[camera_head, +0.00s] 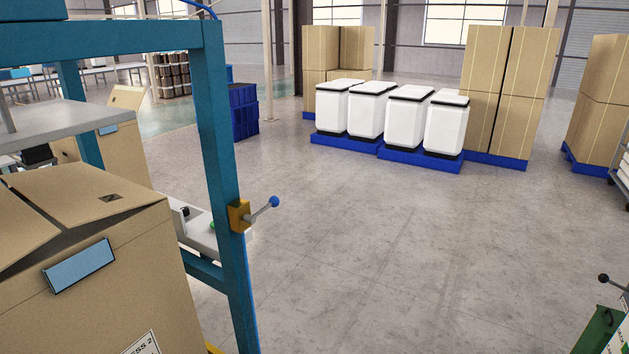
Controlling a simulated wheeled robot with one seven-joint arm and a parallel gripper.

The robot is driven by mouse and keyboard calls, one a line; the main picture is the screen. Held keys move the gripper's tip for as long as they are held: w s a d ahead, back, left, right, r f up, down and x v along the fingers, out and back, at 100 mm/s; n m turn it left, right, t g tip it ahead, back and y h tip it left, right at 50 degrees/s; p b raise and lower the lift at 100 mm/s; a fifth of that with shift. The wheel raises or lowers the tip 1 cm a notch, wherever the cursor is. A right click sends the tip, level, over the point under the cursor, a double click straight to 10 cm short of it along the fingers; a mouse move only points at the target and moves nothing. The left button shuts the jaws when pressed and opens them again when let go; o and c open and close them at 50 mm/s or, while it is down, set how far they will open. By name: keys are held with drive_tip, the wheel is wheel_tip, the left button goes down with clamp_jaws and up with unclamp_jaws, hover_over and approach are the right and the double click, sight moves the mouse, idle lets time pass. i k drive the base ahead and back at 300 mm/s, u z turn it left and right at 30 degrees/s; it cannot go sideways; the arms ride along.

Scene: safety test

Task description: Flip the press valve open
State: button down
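A valve (239,216) with a yellow-orange body is mounted on the blue upright post (222,170) of a frame, left of centre. Its grey lever (260,212) points right and slightly up, ending in a blue ball knob (274,202). A second lever with a black ball knob (604,278) sits at the lower right by a green part (600,330), cut by the picture edge. I cannot tell which of the two belongs to the press. My gripper is not in view.
A large cardboard box (130,260) fills the lower left; its cut-off label ends in "ESS 2". White bins (366,112) on blue pallets (345,144) and stacked cartons (505,90) stand at the back. The grey floor (400,240) between the two levers is clear.

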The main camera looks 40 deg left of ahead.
sight(274, 202)
drive_tip(key=u, duration=0.3)
drive_tip(key=i, duration=1.25)
drive_tip(key=u, duration=1.65)
drive_tip(key=i, duration=1)
drive_tip(key=u, duration=0.25)
drive_tip(key=k, duration=0.5)
drive_tip(key=u, duration=1.65)
